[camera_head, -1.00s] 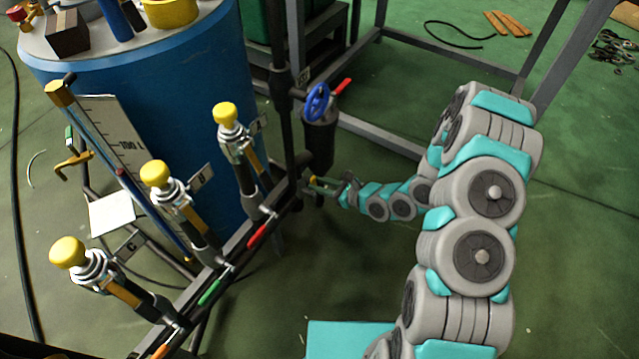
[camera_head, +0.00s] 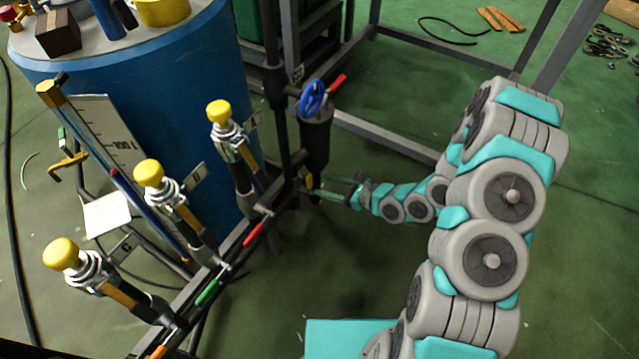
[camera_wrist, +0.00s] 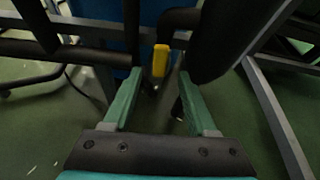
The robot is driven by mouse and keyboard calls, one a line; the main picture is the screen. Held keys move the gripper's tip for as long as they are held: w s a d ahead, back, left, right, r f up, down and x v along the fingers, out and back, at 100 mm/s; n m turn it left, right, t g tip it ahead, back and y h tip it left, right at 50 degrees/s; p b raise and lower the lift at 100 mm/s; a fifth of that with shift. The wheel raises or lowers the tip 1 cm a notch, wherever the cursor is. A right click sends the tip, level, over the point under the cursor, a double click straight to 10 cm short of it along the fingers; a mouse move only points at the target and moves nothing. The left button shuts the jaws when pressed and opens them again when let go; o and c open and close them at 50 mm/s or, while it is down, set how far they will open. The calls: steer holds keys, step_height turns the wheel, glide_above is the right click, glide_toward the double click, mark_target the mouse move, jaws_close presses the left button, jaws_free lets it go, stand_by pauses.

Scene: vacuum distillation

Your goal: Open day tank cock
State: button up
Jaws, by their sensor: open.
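A small yellow handle (camera_wrist: 161,60) on the dark pipework shows in the wrist view, hanging upright just beyond and between my fingertips. It looks like the cock's lever; I cannot tell whether it is turned. In the head view the yellow handle (camera_head: 309,181) is a small spot beside the dark vertical pipe, partly hidden by my fingers. My gripper (camera_wrist: 160,86) is open, its two green fingers apart with nothing held. In the head view my gripper (camera_head: 318,190) reaches in from the right, low beside the pipe. The blue tank (camera_head: 195,110) with a 100 L scale stands behind.
A blue handwheel (camera_head: 312,98) and a red lever (camera_head: 337,82) sit above my gripper near a dark cylinder (camera_head: 316,140). Several yellow-capped valves (camera_head: 148,173) line the rail at left. Grey frame legs (camera_wrist: 275,115) stand at right.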

steer(key=shift+v, duration=1.5)
steer(key=d+r+n+g+h, duration=0.1)
steer(key=d+r+n+h, duration=0.4)
steer(key=d, duration=0.3)
steer(key=d+r+n+g+h, duration=0.1)
steer(key=d+r+n+h, duration=0.2)
steer(key=d+n+h, duration=0.45)
steer(key=s+d+r+n+g, duration=0.3)
steer(key=s+d+r, duration=0.2)
steer(key=s+r, duration=0.45)
steer(key=s+a+r+n+g, duration=0.2)
steer(key=s+a+r+n, duration=0.2)
steer(key=s, duration=0.7)
steer(key=s+a+r+n+g+y, duration=0.1)
steer(key=s+a+r+n, duration=0.3)
steer(key=s, duration=0.7)
steer(key=shift+s+a+r+g, duration=0.3)
steer(key=shift+r+g, duration=0.2)
steer(key=shift+r, duration=0.1)
steer(key=shift+c, duration=0.2)
